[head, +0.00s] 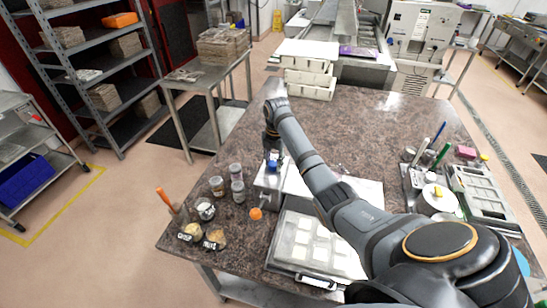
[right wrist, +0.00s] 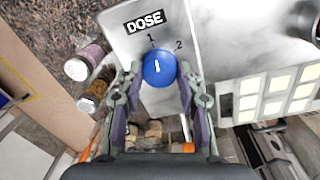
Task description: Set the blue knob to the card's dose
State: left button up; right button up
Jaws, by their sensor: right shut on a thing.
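The blue knob (right wrist: 159,68) sits on a pale metal dosing box (right wrist: 135,20) with a black DOSE label above it. Its white mark points almost straight up, close to the printed 1; a 2 stands to the upper right. My right gripper (right wrist: 158,80) has one finger on each side of the knob and is shut on it. In the head view the knob (head: 273,164) shows just below my right gripper (head: 272,152), on the box (head: 268,186). I cannot make out a dose card in either view. My left gripper is not in view.
Small jars (head: 236,180) stand left of the box, with labelled bowls (head: 215,238) and an orange-handled tool (head: 165,197) nearer the left edge. A mould tray (head: 283,249) lies in front. The back of the table is mostly clear.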

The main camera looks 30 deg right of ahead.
aim_at(275, 164)
jog(key=shift+r+n+p, duration=0.15)
jog(key=shift+n+p, duration=0.25)
jog(key=shift+n, duration=0.4)
jog(key=o, duration=1.2)
notch_tip(275, 164, up, 7)
jog(key=shift+s+d+r, duration=0.1)
jog(key=shift+s+r, duration=0.05)
jog(key=shift+r, duration=0.05)
